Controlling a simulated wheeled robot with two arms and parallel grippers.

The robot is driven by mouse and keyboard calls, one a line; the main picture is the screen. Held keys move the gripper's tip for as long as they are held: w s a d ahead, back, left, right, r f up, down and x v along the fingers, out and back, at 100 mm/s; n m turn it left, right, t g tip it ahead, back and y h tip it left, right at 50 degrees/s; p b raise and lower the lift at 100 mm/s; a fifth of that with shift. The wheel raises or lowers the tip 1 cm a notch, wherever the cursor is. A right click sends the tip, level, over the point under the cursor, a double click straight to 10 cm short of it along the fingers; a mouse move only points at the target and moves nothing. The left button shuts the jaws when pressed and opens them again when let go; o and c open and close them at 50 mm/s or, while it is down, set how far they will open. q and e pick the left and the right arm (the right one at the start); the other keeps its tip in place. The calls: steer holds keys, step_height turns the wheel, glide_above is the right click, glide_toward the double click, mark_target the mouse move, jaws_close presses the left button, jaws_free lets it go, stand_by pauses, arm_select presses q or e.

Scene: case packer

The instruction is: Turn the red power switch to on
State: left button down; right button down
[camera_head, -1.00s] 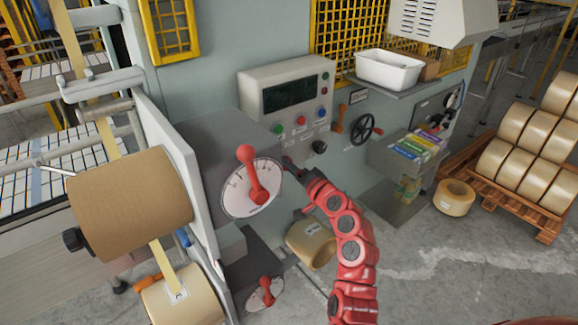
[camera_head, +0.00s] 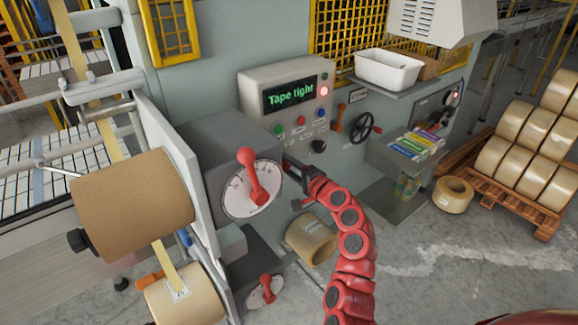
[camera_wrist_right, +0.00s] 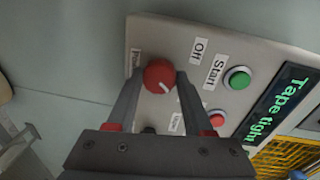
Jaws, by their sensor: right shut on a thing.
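The red power switch (camera_wrist_right: 160,75) is a round red knob with a white mark on the grey control panel. My right gripper (camera_wrist_right: 158,82) is shut on it, one finger on each side. The mark points to the lower right in the wrist view, away from the "Off" label (camera_wrist_right: 197,48). Another label is partly hidden by a finger. In the head view my right gripper (camera_head: 290,166) is at the lower left of the control panel (camera_head: 252,90), and the knob is hidden there. The display (camera_head: 291,95) is lit with "Tape tight". My left gripper is not in view.
A grey housing with a red-handled dial (camera_head: 251,185) stands just left of my right gripper. Green and red buttons sit above the knob. A black handwheel (camera_head: 363,129) and a tray of coloured packs (camera_head: 417,143) are to the right. A tape roll (camera_head: 311,240) lies below.

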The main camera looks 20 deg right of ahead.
steer(key=shift+c, duration=1.4)
jaws_free()
steer(key=shift+s+d, duration=0.25)
steer(key=shift+s, duration=0.25)
steer(key=b+v, duration=0.6)
steer(key=v, duration=1)
steer(key=shift+s, duration=0.25)
steer(key=shift+f, duration=0.1)
